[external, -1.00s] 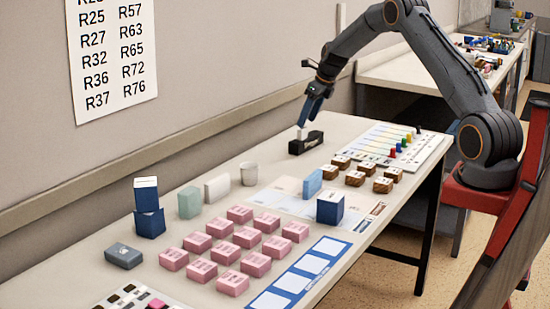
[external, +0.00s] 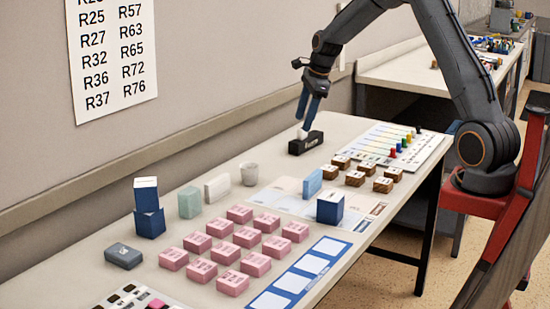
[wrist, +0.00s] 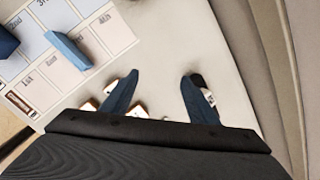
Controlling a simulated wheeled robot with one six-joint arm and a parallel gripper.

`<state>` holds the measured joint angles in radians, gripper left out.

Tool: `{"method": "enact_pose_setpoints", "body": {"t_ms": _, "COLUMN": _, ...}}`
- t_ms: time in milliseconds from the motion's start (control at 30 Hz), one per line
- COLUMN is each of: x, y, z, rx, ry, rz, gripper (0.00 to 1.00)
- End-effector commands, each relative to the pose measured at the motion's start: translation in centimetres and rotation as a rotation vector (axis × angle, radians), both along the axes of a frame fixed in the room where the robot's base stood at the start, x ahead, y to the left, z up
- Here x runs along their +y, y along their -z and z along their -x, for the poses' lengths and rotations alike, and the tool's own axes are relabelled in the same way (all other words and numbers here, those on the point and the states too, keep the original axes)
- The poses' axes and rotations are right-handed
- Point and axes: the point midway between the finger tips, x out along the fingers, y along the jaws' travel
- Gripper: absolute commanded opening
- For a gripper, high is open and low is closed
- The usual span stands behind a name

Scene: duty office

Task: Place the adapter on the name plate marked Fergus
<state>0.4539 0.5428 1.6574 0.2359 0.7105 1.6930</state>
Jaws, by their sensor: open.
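A small white piece, which I take to be the adapter (external: 302,133), shows at the top of the black name plate (external: 308,145) near the back of the long table. The plate has light lettering too small to read surely. My gripper (external: 307,121) is open, with its blue fingers pointing down just above the white piece; I cannot tell whether they touch it. In the wrist view my gripper (wrist: 160,85) has its fingers wide apart with bare table between them. Part of a black and white thing shows beside the right finger, mostly hidden.
Several brown blocks (external: 383,185) stand to the right of the plate, and a white cup (external: 249,174) to its left. A light blue block (external: 312,183) and a dark blue box (external: 330,207) stand on a printed sheet. Several pink blocks (external: 229,252) fill the near table.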

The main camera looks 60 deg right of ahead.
Motion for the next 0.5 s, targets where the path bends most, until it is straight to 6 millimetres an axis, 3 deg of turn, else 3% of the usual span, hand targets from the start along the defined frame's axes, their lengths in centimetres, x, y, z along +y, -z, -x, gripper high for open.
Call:
{"method": "enact_pose_setpoints", "body": {"t_ms": 33, "x": 3.2, "y": 0.1, "z": 1.4, "rx": 0.015, "ry": -0.154, "rz": 0.039, "gripper": 0.54}}
{"method": "enact_pose_setpoints", "body": {"t_ms": 200, "x": 11.7, "y": 1.2, "z": 7.4, "rx": 0.057, "ry": -0.719, "rz": 0.173, "gripper": 0.54}}
{"method": "enact_pose_setpoints", "body": {"t_ms": 400, "x": 19.9, "y": 2.8, "z": 16.6, "rx": 0.086, "ry": -1.400, "rz": 0.300, "gripper": 0.54}}
{"method": "enact_pose_setpoints", "body": {"t_ms": 500, "x": 22.8, "y": 3.7, "z": 21.3, "rx": 0.090, "ry": -1.717, "rz": 0.348, "gripper": 0.54}}
